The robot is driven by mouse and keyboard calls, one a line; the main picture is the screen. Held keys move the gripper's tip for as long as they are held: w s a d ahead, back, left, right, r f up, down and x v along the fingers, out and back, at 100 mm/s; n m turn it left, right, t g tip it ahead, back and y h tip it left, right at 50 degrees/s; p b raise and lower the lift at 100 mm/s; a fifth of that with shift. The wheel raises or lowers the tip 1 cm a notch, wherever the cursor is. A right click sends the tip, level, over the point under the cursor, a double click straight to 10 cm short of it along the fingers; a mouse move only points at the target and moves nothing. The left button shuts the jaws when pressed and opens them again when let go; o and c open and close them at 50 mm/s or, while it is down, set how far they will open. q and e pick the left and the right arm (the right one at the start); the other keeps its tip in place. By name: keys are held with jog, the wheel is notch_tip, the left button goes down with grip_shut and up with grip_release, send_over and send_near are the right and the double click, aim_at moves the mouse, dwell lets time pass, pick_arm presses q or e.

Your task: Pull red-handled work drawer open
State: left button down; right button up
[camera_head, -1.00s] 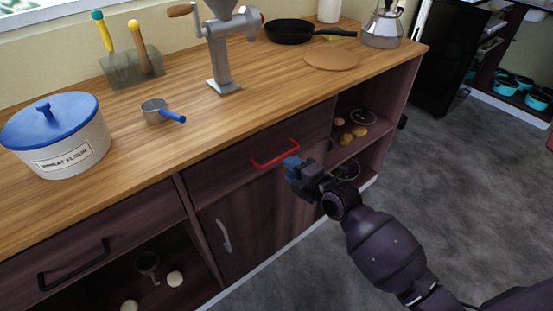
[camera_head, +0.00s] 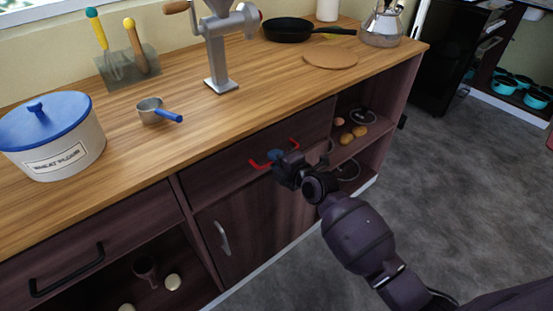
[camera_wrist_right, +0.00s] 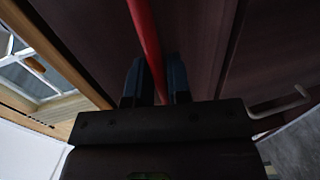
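The red handle (camera_head: 260,164) is on the front of a dark wooden drawer (camera_head: 215,172) under the wooden counter. The drawer front looks flush with the cabinet. My right gripper (camera_head: 275,155) is at the handle and covers its middle in the head view. In the right wrist view the red handle (camera_wrist_right: 147,45) runs between the two blue fingertips of my right gripper (camera_wrist_right: 156,80). The fingers stand apart on either side of the bar, and a gap shows beside it. My left gripper is not in view.
Below the drawer is a cabinet door with a grey handle (camera_head: 222,238). Another drawer with a black handle (camera_head: 66,270) is at the left. Open shelves with food (camera_head: 352,135) are at the right. The grey floor (camera_head: 450,190) in front is clear.

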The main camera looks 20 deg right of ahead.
jog(key=shift+c, duration=1.1)
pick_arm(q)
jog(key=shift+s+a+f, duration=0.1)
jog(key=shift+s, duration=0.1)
pick_arm(e)
grip_shut()
